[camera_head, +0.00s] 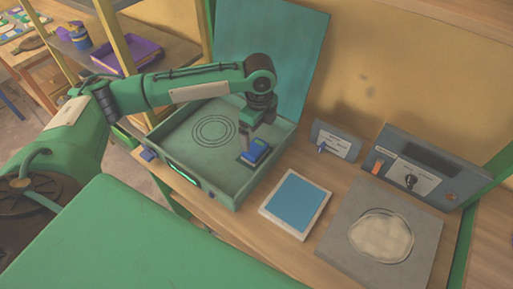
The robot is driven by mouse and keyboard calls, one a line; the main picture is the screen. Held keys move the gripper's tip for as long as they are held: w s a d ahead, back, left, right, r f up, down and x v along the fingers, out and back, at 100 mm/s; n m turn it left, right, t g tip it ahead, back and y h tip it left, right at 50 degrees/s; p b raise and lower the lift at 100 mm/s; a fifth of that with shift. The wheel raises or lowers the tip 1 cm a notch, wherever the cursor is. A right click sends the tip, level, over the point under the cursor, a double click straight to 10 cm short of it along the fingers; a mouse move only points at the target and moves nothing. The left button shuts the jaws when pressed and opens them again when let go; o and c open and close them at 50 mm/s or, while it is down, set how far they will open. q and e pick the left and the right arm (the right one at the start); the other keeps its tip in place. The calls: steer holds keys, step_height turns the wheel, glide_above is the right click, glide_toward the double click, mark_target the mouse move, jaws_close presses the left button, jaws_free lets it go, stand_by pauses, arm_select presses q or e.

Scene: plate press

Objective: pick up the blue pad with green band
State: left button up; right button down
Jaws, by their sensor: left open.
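A small blue pad (255,151) lies on the floor of an open green box (175,150), near its front right corner. A green band on it is too small to make out clearly. My left arm reaches in from the left over the box. My left gripper (256,138) points down just above and behind the pad. It is open, with nothing seen between its fingers, and it partly hides the pad's far side. I cannot tell whether the fingers touch the pad. My right gripper is out of view.
The box's tall lid (285,50) stands open behind. To the right are a white-edged blue panel (294,203), a grey plate with a pale round patch (381,236), a small grey sign (336,141) and a grey control panel (412,175). A purple tray (127,58) sits on a shelf.

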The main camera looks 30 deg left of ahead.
mark_target(256, 148)
arm_select(q)
step_height(256, 148, down, 3)
steer(key=shift+w+f, duration=0.1)
steer(key=shift+a+f+p, duration=0.15)
steer(key=shift+f+p, duration=0.25)
steer(key=shift+f, duration=0.45)
steer(key=f, duration=0.2)
steer(key=f+p, duration=0.1)
steer(key=shift+a+f, duration=0.3)
steer(key=shift+f, duration=0.45)
steer(key=shift+c, duration=0.2)
steer(key=c, duration=1)
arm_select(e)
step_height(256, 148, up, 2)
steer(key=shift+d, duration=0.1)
